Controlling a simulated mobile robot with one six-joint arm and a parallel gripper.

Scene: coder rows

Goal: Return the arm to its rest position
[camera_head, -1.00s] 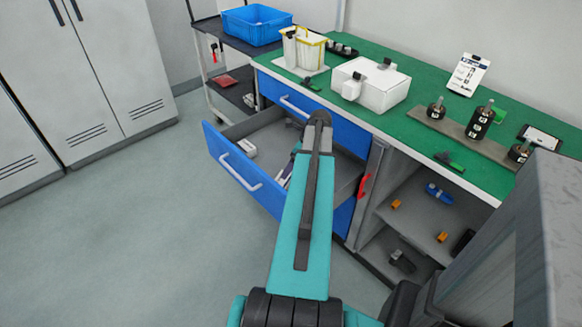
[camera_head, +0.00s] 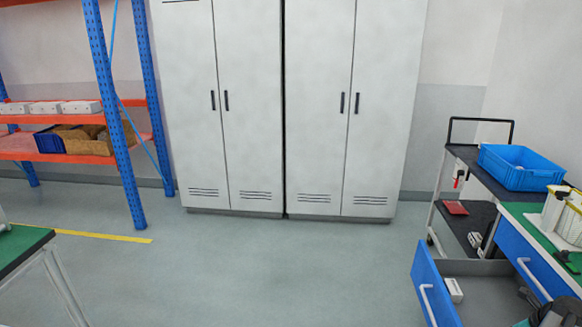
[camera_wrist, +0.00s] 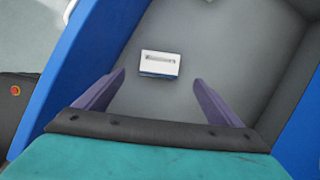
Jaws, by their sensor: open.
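My gripper (camera_wrist: 159,82) shows in the wrist view with its two purple fingers apart and nothing between them. It points down into an open blue drawer (camera_wrist: 72,62) with a grey inside. A small white box with a slot in its top (camera_wrist: 160,60) lies on the drawer floor beyond the fingertips, apart from them. In the head view the open drawer (camera_head: 433,292) is at the lower right with the white box (camera_head: 453,290) inside. Only a small part of my arm shows at the lower right corner there; the gripper is hidden or out of frame.
A green-topped workbench (camera_head: 535,222) stands at the right edge. Behind it is a trolley (camera_head: 474,168) with a blue bin (camera_head: 520,168). Grey cabinets (camera_head: 244,110) line the back wall, and an orange-and-blue rack (camera_head: 118,110) is at the left. The middle floor is clear.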

